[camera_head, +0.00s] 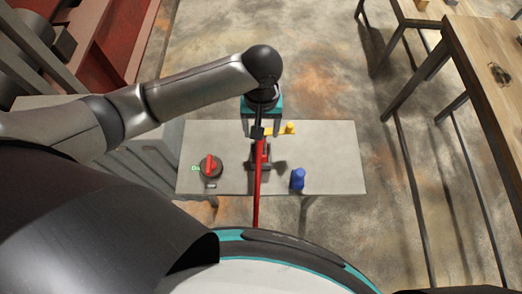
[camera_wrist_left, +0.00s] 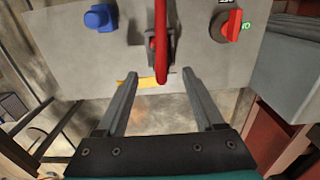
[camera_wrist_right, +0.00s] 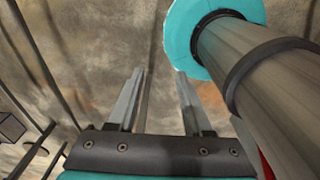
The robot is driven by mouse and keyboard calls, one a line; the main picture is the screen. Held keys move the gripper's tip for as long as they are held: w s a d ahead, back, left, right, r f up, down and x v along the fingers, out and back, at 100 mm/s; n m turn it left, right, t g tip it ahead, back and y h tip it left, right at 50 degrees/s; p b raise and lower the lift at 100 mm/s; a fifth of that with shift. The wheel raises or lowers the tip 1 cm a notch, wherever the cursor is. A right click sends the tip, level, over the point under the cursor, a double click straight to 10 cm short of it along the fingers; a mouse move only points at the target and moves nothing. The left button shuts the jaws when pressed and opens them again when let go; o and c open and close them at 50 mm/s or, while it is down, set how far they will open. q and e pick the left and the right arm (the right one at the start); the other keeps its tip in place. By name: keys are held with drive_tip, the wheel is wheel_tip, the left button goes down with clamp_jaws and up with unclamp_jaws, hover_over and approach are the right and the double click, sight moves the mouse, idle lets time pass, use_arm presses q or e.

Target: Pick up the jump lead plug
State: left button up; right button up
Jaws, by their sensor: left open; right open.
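A long red bar or lead (camera_head: 258,190) runs up from the front of a grey panel to a dark block (camera_head: 261,158). It also shows in the left wrist view (camera_wrist_left: 161,45); I cannot tell for sure which part is the jump lead plug. My left gripper (camera_head: 258,130) is over the panel's far part. In the left wrist view my left gripper (camera_wrist_left: 160,75) is open, with the red bar's end near the gap between its fingertips; contact cannot be told. My right gripper (camera_wrist_right: 160,72) is open and empty, facing the floor.
The grey panel (camera_head: 340,160) also bears a red rotary knob (camera_head: 210,166), a blue part (camera_head: 298,178) and a yellow part (camera_head: 289,128). Wooden tables (camera_head: 490,50) stand at the right. Red metal structure (camera_head: 100,50) is at the upper left. Floor beyond the panel is clear.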

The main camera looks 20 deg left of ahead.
sight(261, 143)
use_arm(q)
wheel_tip(261, 143, down, 8)
drive_tip(key=shift+r+b, duration=0.1)
drive_tip(key=shift+b, duration=0.2)
clamp_jaws()
idle(0.7)
idle(0.8)
